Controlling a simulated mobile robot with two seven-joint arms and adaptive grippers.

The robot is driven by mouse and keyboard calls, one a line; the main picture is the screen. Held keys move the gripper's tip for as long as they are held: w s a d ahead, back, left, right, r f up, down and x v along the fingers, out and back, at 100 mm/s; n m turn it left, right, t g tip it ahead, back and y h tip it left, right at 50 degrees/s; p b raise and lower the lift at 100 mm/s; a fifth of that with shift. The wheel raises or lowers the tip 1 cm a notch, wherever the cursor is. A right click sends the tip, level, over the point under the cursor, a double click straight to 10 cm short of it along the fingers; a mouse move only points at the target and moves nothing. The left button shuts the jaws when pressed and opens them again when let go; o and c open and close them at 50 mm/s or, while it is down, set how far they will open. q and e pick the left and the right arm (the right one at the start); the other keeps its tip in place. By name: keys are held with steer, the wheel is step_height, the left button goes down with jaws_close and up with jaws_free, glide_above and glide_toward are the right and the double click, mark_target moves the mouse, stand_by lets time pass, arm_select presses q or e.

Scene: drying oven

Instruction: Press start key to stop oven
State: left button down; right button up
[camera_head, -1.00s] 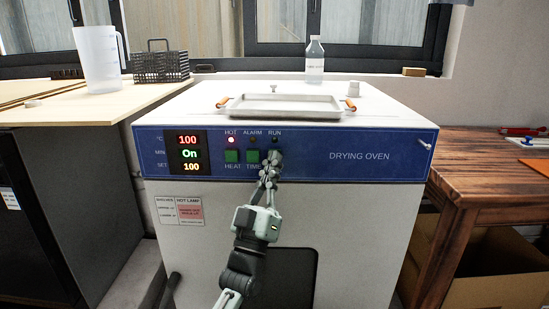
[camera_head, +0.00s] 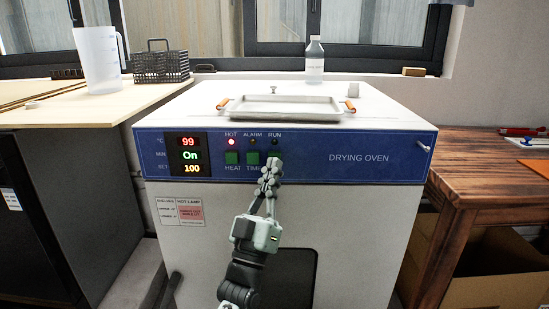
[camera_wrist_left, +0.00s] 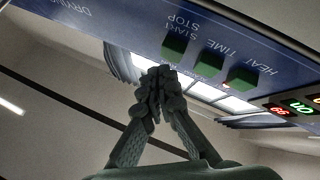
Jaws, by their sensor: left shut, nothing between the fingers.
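The drying oven (camera_head: 400,160) has a blue front panel. Its display (camera_head: 188,154) reads 99, On and 100. The start key (camera_head: 277,155) is the rightmost of three green keys; my fingers partly cover it in the head view. In the left wrist view the picture is upside down and the start key (camera_wrist_left: 174,48) shows whole beside STOP lettering. My left gripper (camera_head: 269,171) is shut and empty, fingertips just below the key. In the left wrist view its fingertips (camera_wrist_left: 158,80) look apart from the key. My right gripper is not in view.
The HEAT key (camera_head: 232,157) and the TIME key (camera_head: 253,157) sit left of the start key. The HOT lamp (camera_head: 232,142) glows red. A metal tray (camera_head: 285,114) with orange handles and a bottle (camera_head: 315,62) stand on the oven top. A wooden table (camera_head: 490,175) is at right.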

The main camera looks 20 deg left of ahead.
arm_select(q)
steer(key=s+p, duration=0.1)
steer(key=s, duration=0.1)
steer(key=s+d, duration=0.1)
steer(key=s, duration=0.2)
steer(key=shift+d+p, duration=0.2)
steer(key=shift+p, duration=0.2)
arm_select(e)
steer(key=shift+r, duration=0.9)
arm_select(q)
steer(key=shift+w, duration=0.1)
